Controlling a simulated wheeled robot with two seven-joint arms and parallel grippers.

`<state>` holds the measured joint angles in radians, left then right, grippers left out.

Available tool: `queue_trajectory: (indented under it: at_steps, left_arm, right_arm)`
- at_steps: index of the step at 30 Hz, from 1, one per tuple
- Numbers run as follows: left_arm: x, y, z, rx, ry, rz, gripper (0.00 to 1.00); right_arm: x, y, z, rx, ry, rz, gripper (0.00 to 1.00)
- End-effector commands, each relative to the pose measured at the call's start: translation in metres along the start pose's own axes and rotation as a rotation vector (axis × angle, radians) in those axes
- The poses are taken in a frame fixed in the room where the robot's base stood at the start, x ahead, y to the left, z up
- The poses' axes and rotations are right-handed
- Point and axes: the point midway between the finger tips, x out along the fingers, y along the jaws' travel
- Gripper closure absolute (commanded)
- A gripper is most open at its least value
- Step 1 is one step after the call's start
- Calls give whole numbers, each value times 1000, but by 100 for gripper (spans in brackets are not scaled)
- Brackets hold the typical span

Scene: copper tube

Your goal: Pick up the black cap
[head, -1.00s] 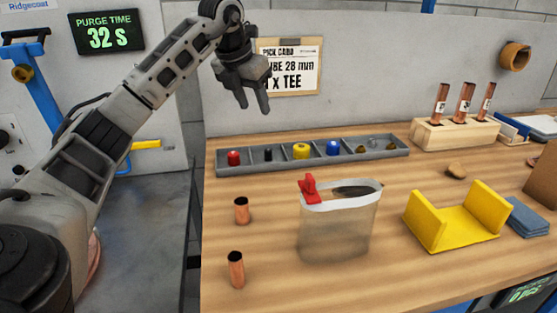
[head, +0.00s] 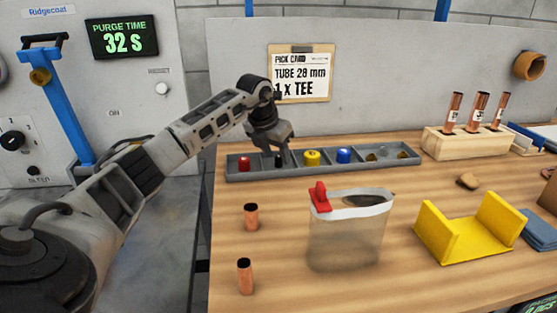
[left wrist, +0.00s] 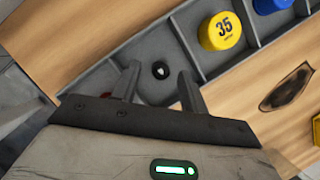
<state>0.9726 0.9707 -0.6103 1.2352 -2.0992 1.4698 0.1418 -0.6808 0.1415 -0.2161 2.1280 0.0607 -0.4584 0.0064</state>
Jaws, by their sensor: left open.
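The black cap (head: 279,160) stands in the second compartment from the left of the grey divided tray (head: 241,176). In the left wrist view the black cap (left wrist: 160,70) shows from above as a small dark round piece with a pale mark at its centre. My left gripper (head: 279,158) is open over that compartment, pointing down. In the left wrist view its two fingers (left wrist: 160,85) stand on either side of the cap, with space between each finger and the cap. My right gripper is not in view.
A red cap (head: 244,164) stands in the leftmost compartment; a yellow cap (head: 312,157) and a blue cap (head: 344,155) stand to the right. A clear bag (head: 346,235) with a red clip and two copper pieces (head: 251,217) are in front. A yellow cradle (head: 470,235) is at right.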

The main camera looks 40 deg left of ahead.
Motion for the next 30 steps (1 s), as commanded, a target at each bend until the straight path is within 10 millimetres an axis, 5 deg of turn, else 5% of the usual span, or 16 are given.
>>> queue_trajectory:
  at_steps: [11, 16, 30]
  left_arm:
    - [15, -1, 0, 1, -1, -1, 56]
    - [15, -1, 0, 1, -1, -1, 100]
    - [8, -1, 4, 1, -3, 0, 100]
  right_arm:
    - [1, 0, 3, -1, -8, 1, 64]
    - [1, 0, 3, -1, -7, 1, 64]
    - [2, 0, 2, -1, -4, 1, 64]
